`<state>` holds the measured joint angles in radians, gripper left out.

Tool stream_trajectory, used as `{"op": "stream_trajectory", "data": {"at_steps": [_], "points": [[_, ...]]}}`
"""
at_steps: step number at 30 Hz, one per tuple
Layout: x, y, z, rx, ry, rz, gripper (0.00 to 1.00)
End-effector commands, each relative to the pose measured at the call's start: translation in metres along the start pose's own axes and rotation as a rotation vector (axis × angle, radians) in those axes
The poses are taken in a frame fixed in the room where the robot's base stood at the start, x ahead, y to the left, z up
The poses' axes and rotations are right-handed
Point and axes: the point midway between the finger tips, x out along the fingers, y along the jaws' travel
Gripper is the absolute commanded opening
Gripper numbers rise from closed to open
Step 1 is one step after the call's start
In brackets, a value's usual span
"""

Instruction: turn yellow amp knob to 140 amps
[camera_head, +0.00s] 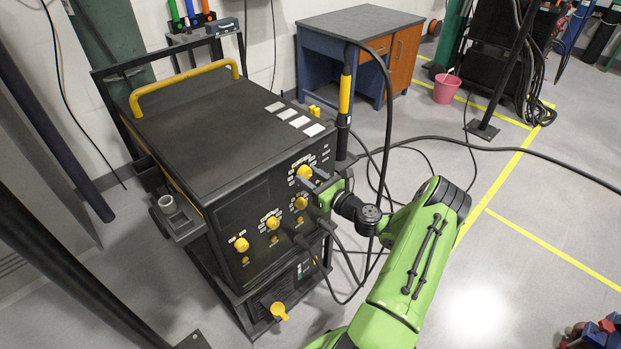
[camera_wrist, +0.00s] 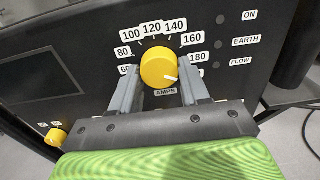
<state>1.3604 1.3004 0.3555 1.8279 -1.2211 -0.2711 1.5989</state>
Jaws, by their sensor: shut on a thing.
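The yellow amps knob (camera_wrist: 158,65) sits on the black front panel of the welding machine (camera_head: 215,115), and it also shows at the panel's upper right in the head view (camera_head: 304,171). Its white pointer mark faces lower right, below the 180 label (camera_wrist: 197,57). The 140 label (camera_wrist: 175,26) is above the knob, slightly right. My gripper (camera_wrist: 160,80) has one grey finger on each side of the knob and is shut on it. In the head view my gripper (camera_head: 314,182) reaches the panel from the right. The fingers partly hide the scale's lower numbers.
Other yellow knobs (camera_head: 272,222) sit lower and left on the panel. Black cables (camera_head: 340,262) hang from the panel front and trail across the floor near my arm. A torch with a yellow band (camera_head: 345,95) stands at the machine's right corner. The floor to the right is mostly open.

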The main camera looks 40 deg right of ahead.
Motion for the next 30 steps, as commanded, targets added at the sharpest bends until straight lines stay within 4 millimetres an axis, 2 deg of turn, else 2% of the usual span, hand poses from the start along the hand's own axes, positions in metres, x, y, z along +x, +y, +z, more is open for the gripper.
{"op": "stream_trajectory", "data": {"at_steps": [11, 30], "points": [[-0.0001, 0.0002, -0.0012, -0.111, 0.001, 0.002, 0.15], [-0.0001, -0.0012, -0.0024, -0.690, 0.002, 0.002, 0.15]]}}
